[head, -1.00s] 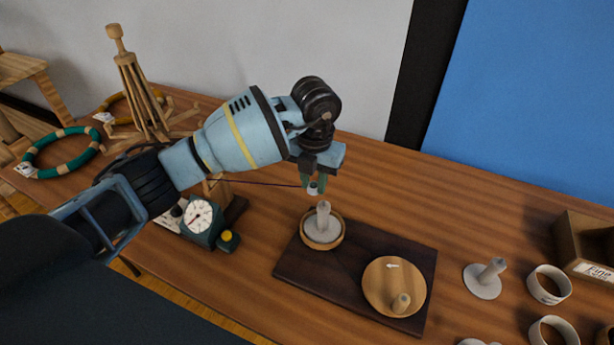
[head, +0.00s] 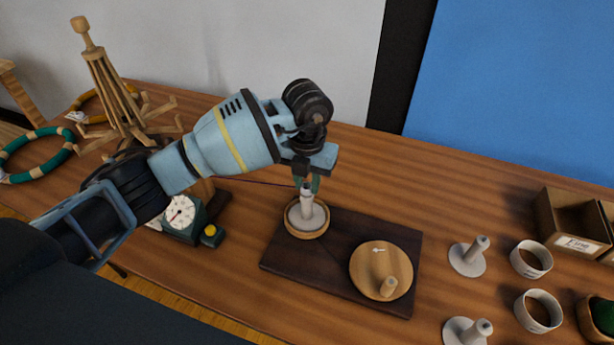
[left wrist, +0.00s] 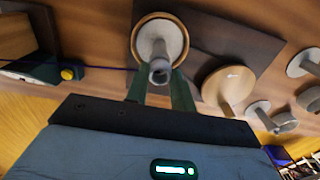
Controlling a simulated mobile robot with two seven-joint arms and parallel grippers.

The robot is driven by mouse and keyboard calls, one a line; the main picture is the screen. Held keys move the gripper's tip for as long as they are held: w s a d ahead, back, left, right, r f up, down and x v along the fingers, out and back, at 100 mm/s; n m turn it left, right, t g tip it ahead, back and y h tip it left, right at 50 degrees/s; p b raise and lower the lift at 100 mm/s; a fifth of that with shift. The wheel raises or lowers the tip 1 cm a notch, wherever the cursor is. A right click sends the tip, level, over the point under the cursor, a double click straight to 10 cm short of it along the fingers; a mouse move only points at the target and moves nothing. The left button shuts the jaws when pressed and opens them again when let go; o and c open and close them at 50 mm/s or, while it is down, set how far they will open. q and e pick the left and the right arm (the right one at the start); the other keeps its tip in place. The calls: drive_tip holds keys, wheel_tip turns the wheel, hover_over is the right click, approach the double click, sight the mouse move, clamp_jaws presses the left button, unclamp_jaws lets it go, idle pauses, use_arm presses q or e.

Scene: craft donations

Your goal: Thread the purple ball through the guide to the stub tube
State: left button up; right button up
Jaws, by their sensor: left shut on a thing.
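A grey upright post on a grey disc (head: 317,222), seemingly the stub tube, stands in a round wooden rim (head: 291,229) on a dark board. It also shows in the left wrist view (left wrist: 174,47). My left gripper (head: 307,184) points down right above the post. It is shut on a small pale piece (head: 307,188) at the post's top; I cannot tell whether the two touch. A thin purple thread (head: 262,183) runs left from the gripper, and it also shows in the left wrist view (left wrist: 110,68). The purple ball is not visible, and the guide is not clear. My right gripper is out of view.
A wooden disc (head: 368,262) with an arrow and knob sits on the dark board (head: 338,284). A green dial scale (head: 184,218) stands left. Loose grey posted discs (head: 467,260), pale rings (head: 531,259) and a wooden box (head: 573,228) lie right. A wooden stand (head: 110,85) is far left.

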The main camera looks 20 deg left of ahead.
use_arm(q)
drive_tip(key=shift+f, duration=0.1)
drive_tip(key=o, duration=1)
wheel_tip(320, 180, up, 8)
drive_tip(key=shift+f, duration=0.1)
idle(0.7)
drive_tip(key=shift+s, duration=0.1)
